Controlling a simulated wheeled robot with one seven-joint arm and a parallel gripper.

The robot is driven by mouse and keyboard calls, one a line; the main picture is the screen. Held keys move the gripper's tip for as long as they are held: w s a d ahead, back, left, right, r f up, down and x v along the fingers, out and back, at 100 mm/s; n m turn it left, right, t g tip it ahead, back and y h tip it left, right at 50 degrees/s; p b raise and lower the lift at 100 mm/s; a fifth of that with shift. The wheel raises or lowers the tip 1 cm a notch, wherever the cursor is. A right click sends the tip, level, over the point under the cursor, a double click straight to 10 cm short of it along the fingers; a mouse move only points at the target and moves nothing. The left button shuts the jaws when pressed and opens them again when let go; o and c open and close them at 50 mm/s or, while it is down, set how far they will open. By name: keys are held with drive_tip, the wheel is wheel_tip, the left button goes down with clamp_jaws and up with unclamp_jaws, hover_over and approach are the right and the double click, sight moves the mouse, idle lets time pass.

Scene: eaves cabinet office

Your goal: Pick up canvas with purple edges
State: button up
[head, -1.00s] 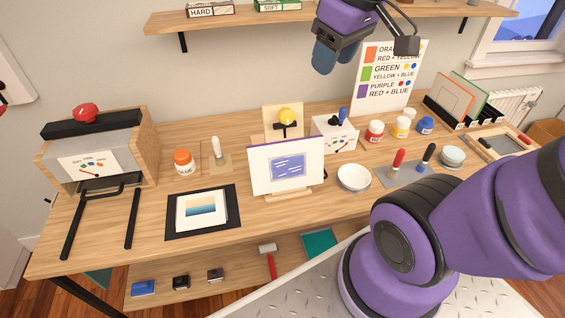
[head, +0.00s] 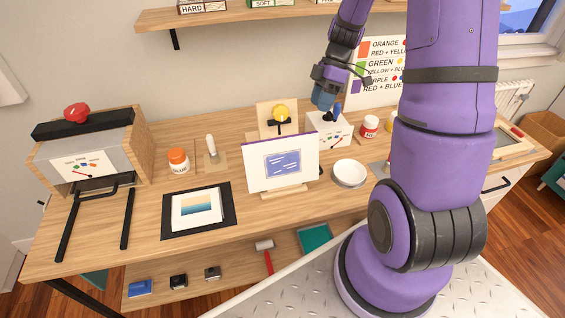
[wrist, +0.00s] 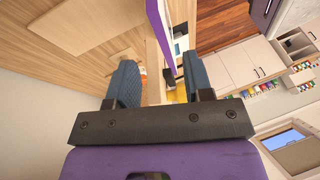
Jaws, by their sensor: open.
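The canvas with purple edges (head: 280,165) stands upright on a small wooden stand (head: 285,194) in the middle of the desk. Its white face carries a blue-violet panel, and a thin purple strip shows along its top. In the wrist view a purple edge, apparently the canvas's (wrist: 157,25), runs down toward the space between the fingers. My gripper (head: 323,97) is above and behind the canvas, to its right, with blue fingers. In the wrist view my gripper (wrist: 160,82) is open, with its fingers apart and nothing clearly held.
A white bowl (head: 349,173) stands right of the canvas. A shelf (head: 250,14) hangs above.

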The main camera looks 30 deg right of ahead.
sight(312, 132)
drive_tip(key=shift+n, duration=0.3)
drive_tip(key=x, duration=0.2)
drive_tip(key=d+x, duration=0.1)
drive_tip(key=x, duration=0.3)
drive_tip(key=shift+w+f, duration=0.1)
drive_tip(key=shift+f, duration=0.5)
drive_tip(key=shift+x, duration=2.75)
drive_tip(key=shift+a+r, duration=0.1)
drive_tip(key=shift+a, duration=0.05)
drive_tip(key=shift+c, duration=0.2)
clamp_jaws()
